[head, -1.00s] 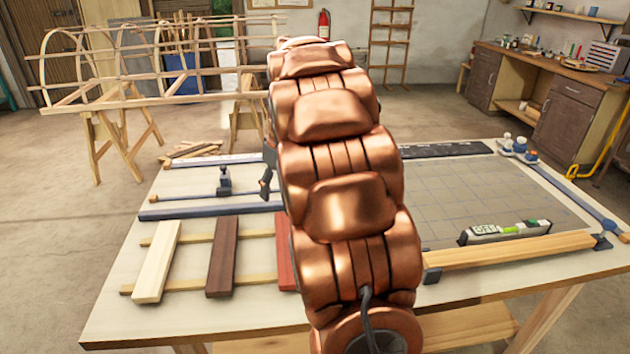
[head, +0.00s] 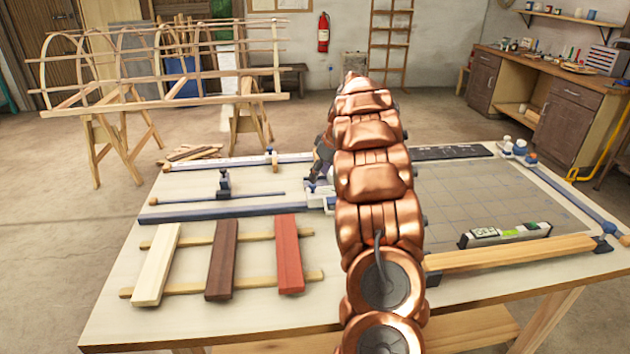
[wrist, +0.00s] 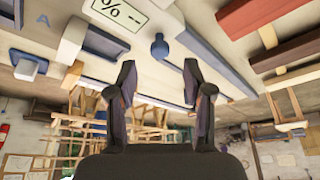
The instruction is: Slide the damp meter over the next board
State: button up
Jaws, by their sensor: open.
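The damp meter, a white and blue device (head: 320,196), stands at the right end of the blue rail and is partly hidden by my arm. In the wrist view its display (wrist: 118,12) reads "% --", and a blue knob (wrist: 160,47) shows beyond my fingertips. My gripper (wrist: 158,75) is open and empty, its two dark fingers apart, with the knob beyond the gap. Three boards lie side by side on two thin strips: a pale board (head: 158,265), a dark brown board (head: 222,260) and a red board (head: 289,255). The meter is right of and behind the red board.
A blue rail (head: 215,212) runs behind the boards. The bench front is clear.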

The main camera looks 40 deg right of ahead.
aim_at(315, 185)
jog(key=shift+p+x, duration=0.5)
jog(key=shift+x, duration=1.85)
jog(key=shift+c, duration=0.4)
grip_shut()
